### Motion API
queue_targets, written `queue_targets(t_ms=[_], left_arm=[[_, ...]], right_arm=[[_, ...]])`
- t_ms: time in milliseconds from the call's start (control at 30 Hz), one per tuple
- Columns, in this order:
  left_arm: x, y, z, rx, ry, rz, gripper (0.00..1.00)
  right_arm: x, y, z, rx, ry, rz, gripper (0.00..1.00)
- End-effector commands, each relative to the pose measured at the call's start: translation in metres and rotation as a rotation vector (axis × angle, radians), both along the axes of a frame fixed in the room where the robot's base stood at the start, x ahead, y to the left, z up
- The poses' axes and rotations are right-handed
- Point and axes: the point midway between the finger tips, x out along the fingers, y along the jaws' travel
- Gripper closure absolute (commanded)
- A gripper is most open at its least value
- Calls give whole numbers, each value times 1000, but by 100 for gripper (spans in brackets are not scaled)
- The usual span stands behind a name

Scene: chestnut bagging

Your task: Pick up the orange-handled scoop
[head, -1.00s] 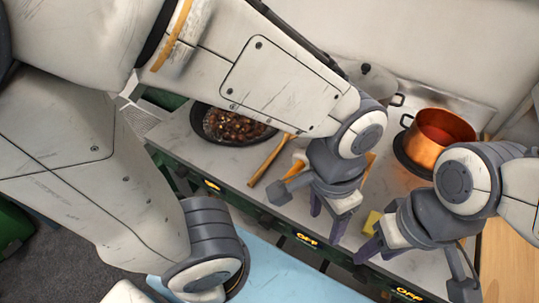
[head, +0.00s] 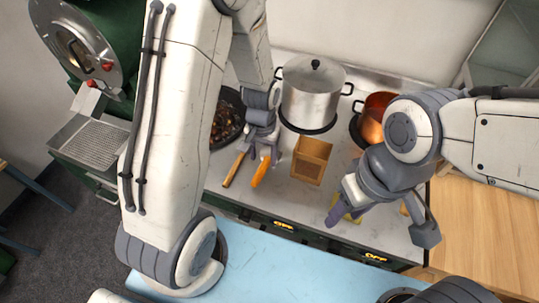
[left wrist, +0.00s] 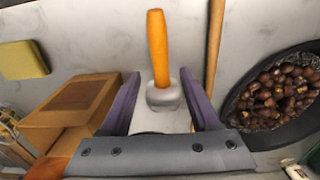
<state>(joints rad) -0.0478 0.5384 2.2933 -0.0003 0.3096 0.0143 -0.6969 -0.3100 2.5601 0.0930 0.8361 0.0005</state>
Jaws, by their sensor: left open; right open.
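The orange-handled scoop (head: 262,171) lies on the counter in front of the pan. In the left wrist view its orange handle (left wrist: 157,45) points up the picture, and its grey head lies between my fingers. My left gripper (head: 264,153) is open over the scoop, with one purple finger on each side in the left wrist view (left wrist: 160,78). No grip on it shows, and the gap in height is hard to tell. My right gripper (head: 370,215) is open near the counter's front edge, by a yellow sponge (head: 348,216).
A pan of chestnuts (left wrist: 280,125) with a wooden handle (head: 235,168) lies beside the scoop. A wooden box (head: 312,160) stands on its other side. A light blue surface (head: 290,262) lies in front.

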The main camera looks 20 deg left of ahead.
Motion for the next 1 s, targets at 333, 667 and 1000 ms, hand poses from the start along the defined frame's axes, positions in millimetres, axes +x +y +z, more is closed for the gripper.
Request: queue_targets(t_ms=[333, 667, 1000], left_arm=[[2, 1, -36, 0, 5, 0, 38], [3, 1, -53, 0, 0, 0, 38], [3, 1, -53, 0, 0, 0, 100]], right_arm=[[0, 0, 13, 0, 0, -1, 50], [0, 0, 14, 0, 0, -1, 50], [0, 0, 14, 0, 0, -1, 50]])
